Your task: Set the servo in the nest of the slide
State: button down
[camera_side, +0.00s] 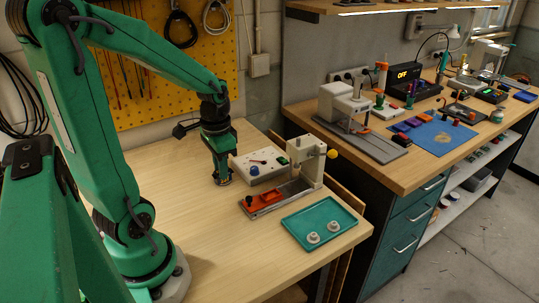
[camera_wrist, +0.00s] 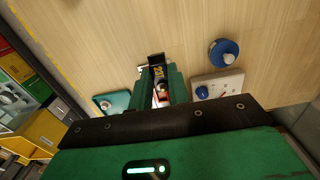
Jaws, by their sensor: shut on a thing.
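My gripper (camera_side: 222,181) hangs over the wooden bench, left of the slide, pointing down. In the wrist view its green fingers (camera_wrist: 161,84) are shut on the servo (camera_wrist: 157,62), a small dark body with a yellow mark; the fingers hide part of it. In the side view the servo is too small and dark to make out clearly. The slide (camera_side: 262,199) has an orange carriage on a grey base and lies apart from the gripper, to its lower right. The inside of its nest is not clear from here.
An off-white press (camera_side: 307,163) with a yellow knob stands at the slide's far end. A white control box (camera_side: 268,162) with a blue knob is behind the slide. A teal tray (camera_side: 325,213) with two pale round parts lies in front. The bench's left is clear.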

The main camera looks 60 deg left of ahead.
dwell(0.3)
jog(key=w+d+f, duration=0.1)
jog(key=w, duration=0.5)
jog(key=w+d+f, duration=0.1)
jog(key=w+f, duration=0.1)
jog(key=w, duration=0.4)
jog(key=shift+w+d+f, duration=0.2)
jog(key=shift+w+d, duration=0.2)
jog(key=shift+f, duration=0.15)
jog(key=shift+f, duration=2.05)
jog(key=shift+f, duration=0.85)
dwell(3.1)
